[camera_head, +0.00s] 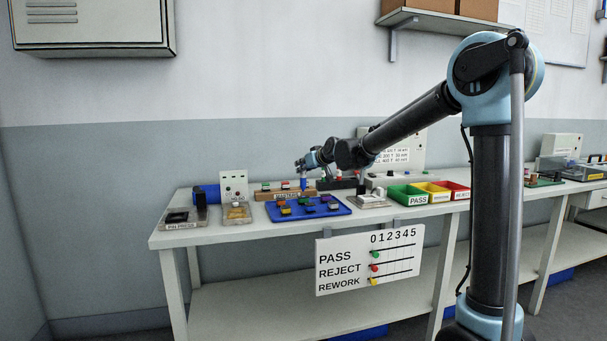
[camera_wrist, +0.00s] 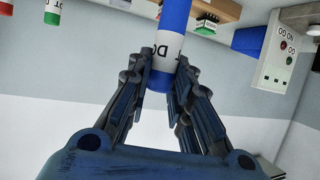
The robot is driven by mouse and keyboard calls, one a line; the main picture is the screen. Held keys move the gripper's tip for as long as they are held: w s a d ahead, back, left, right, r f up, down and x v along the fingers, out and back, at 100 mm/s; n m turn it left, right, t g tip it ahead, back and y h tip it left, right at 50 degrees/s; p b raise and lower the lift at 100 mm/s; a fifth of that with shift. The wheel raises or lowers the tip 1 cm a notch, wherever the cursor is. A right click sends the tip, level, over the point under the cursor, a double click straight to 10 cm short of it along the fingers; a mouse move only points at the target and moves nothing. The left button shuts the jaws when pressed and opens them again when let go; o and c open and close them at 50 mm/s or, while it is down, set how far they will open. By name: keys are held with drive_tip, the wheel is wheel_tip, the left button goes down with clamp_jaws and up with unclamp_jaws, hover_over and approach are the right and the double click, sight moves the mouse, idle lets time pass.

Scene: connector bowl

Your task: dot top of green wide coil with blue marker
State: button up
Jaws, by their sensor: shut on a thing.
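My gripper (camera_head: 304,164) is above the bench, over the back of the blue mat (camera_head: 275,216). In the wrist view my gripper (camera_wrist: 170,62) is shut on the blue marker (camera_wrist: 171,36), a blue cylinder with a white lettered band. The blue marker (camera_head: 303,184) also shows below the gripper in the head view. Several small coloured coils sit on the mat, among them yellow, purple, orange and green ones. They are too small to tell which is the green wide coil. No coil on the mat shows clearly in the wrist view.
A wooden masters board (camera_head: 268,195) stands behind the mat. A red marker (camera_wrist: 6,8) and a green marker (camera_wrist: 53,13) show in the wrist view. Green (camera_head: 406,195), yellow (camera_head: 437,197) and red (camera_head: 461,196) bins stand right. A pin press (camera_head: 183,220) stands left.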

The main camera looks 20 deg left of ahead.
drive_tip(key=shift+r, duration=2.35)
